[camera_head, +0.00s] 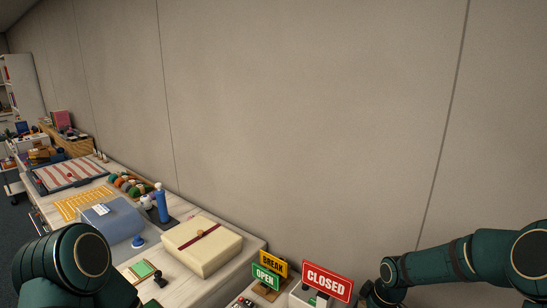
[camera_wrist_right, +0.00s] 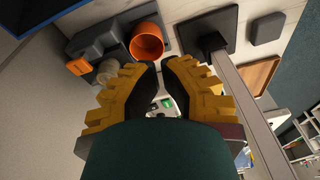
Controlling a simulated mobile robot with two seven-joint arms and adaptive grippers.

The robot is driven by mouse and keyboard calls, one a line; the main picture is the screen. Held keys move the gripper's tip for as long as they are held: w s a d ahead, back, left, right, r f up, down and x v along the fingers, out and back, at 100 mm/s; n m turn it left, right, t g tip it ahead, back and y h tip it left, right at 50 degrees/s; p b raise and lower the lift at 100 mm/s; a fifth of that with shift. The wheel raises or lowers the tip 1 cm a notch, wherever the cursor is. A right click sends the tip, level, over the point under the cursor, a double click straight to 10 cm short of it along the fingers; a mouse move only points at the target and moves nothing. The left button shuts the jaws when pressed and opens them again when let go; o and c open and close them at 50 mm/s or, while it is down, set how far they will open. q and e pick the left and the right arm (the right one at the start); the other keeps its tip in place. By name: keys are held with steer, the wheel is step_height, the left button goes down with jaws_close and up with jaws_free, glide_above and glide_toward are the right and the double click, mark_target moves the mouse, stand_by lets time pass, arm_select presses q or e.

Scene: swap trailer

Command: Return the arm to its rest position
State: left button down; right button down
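My right arm (camera_head: 450,262) comes in from the right in the head view and reaches left toward the red CLOSED sign (camera_head: 326,282). Its hand lies low at the frame's bottom edge, and its fingertips cannot be made out there. In the right wrist view my right gripper (camera_wrist_right: 159,70) shows its yellow fingers with dark pads. A narrow gap lies between the tips, and nothing is held in it. A small green patch (camera_wrist_right: 167,104) shows beyond the gap. Part of my left arm (camera_head: 75,265) shows at the lower left of the head view; its gripper is outside the frame.
BREAK (camera_head: 273,263) and OPEN (camera_head: 265,277) signs stand left of CLOSED. The table carries a cream box (camera_head: 205,250), a blue bottle (camera_head: 161,203) and a blue-grey case (camera_head: 112,222). A plain wall (camera_head: 300,120) rises behind. An orange cup (camera_wrist_right: 147,40) shows in the wrist view.

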steer(key=s+a+f+m, duration=0.1)
steer(key=s+a+f, duration=0.1)
steer(key=a, duration=0.1)
steer(key=s+a+f+m+y, duration=0.1)
steer(key=s+a+f+m, duration=0.1)
steer(key=s+a+f, duration=0.1)
steer(key=s+a+f+m+y, duration=0.1)
steer(key=s+a+f, duration=0.1)
steer(key=a, duration=0.3)
steer(key=shift+s+a+f+m, duration=0.2)
steer(key=shift+s+f+m, duration=0.1)
steer(key=shift+s, duration=0.35)
steer(key=s+a+m, duration=0.1)
steer(key=s, duration=0.1)
steer(key=s+a+f+m, duration=0.1)
steer(key=s, duration=0.1)
steer(key=s+a+f+m, duration=0.1)
steer(key=s, duration=0.1)
steer(key=shift+a+f+t+y, duration=0.25)
steer(key=shift+t+y, duration=0.05)
steer(key=shift+t, duration=0.1)
steer(key=s+m, duration=0.2)
steer(key=s, duration=0.1)
steer(key=s+f+m, duration=0.1)
steer(key=s, duration=0.1)
steer(key=shift+a+f, duration=0.1)
steer(key=shift+a, duration=0.3)
steer(key=shift+s+f+b, duration=0.25)
steer(key=shift+f+b, duration=0.85)
steer(key=shift+r, duration=0.1)
